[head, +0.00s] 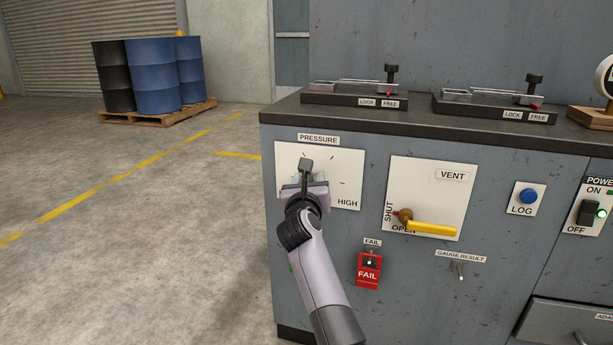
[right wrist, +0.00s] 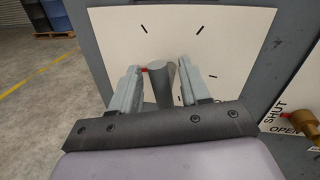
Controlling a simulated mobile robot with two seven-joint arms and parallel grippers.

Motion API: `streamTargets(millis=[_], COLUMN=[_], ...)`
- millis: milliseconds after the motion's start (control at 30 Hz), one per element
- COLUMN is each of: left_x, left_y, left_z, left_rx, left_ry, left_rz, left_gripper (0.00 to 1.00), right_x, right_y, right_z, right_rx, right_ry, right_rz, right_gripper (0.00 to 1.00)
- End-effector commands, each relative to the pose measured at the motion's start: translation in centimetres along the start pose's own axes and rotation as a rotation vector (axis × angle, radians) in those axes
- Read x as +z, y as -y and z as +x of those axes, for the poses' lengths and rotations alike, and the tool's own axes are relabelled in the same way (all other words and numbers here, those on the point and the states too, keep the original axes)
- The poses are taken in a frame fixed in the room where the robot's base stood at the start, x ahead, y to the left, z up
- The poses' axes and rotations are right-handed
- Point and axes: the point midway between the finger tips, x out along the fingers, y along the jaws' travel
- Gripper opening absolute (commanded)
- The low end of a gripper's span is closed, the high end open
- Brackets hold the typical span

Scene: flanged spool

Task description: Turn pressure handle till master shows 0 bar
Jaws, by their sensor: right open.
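The pressure handle (right wrist: 162,88) is a grey bar on the white PRESSURE plate (head: 345,175), with a small red mark at its left side. My right gripper (right wrist: 158,74) is open, with one finger on each side of the handle in the right wrist view. I cannot tell whether either finger touches it. In the head view my right gripper (head: 305,183) covers most of the handle and part of the dial marks. A round white gauge (head: 606,78) is cut off at the right edge, so its reading cannot be seen. My left gripper is out of view.
Right of the plate is the vent valve with a yellow lever (head: 432,228), pointing right near OPEN. Two clamp fixtures stand on the bench top (head: 420,122).

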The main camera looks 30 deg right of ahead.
Motion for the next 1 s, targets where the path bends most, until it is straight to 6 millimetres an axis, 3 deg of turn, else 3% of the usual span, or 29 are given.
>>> streamTargets(millis=[400,567,900,1000], left_x=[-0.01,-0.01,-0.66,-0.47], left_y=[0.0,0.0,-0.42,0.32], left_z=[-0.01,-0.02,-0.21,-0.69], left_rx=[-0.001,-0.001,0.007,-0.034], left_ry=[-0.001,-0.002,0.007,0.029], left_rz=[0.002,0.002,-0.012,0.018], left_gripper=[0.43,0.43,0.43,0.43], right_x=[-0.05,-0.05,0.2,0.39], right_y=[0.24,0.24,0.22,0.2], right_z=[0.15,0.15,0.17,0.18], right_rx=[0.0,0.0,0.002,0.003], right_ry=[0.001,0.0,-0.007,-0.015], right_rz=[-0.001,-0.001,-0.028,-0.063], right_gripper=[0.46,0.0,0.0,0.0])
